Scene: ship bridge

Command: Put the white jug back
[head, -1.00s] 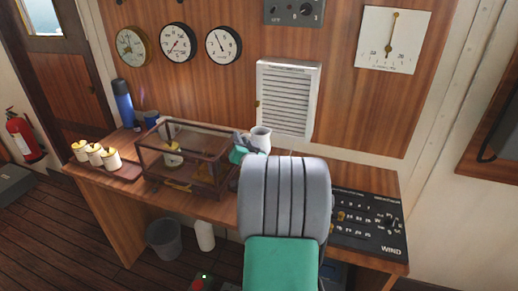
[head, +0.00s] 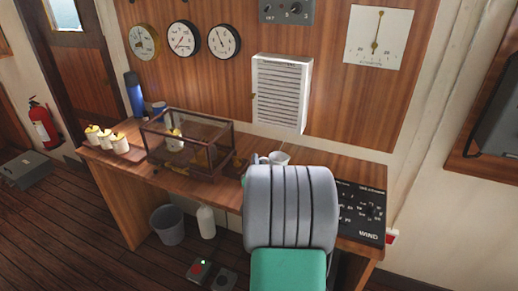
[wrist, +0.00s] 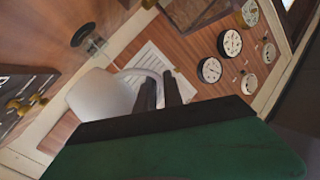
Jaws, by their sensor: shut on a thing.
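The white jug (head: 279,158) shows in the head view at the back of the desk, just right of the glass case and partly hidden behind my arm. In the wrist view the jug (wrist: 100,97) is large and tilted in the picture, with its curved handle toward my fingers. My gripper (wrist: 161,90) is shut on the jug at its handle. The head view mostly hides the gripper behind my grey wrist. I cannot tell whether the jug's base touches the desk.
The glass case (head: 187,140) stands left on the desk (head: 180,181), with a jar inside. Several small jars stand on a tray (head: 133,152) at the far left, near a blue flask (head: 135,95). The WIND panel (head: 361,212) is at the right. A vent (head: 282,93) is behind.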

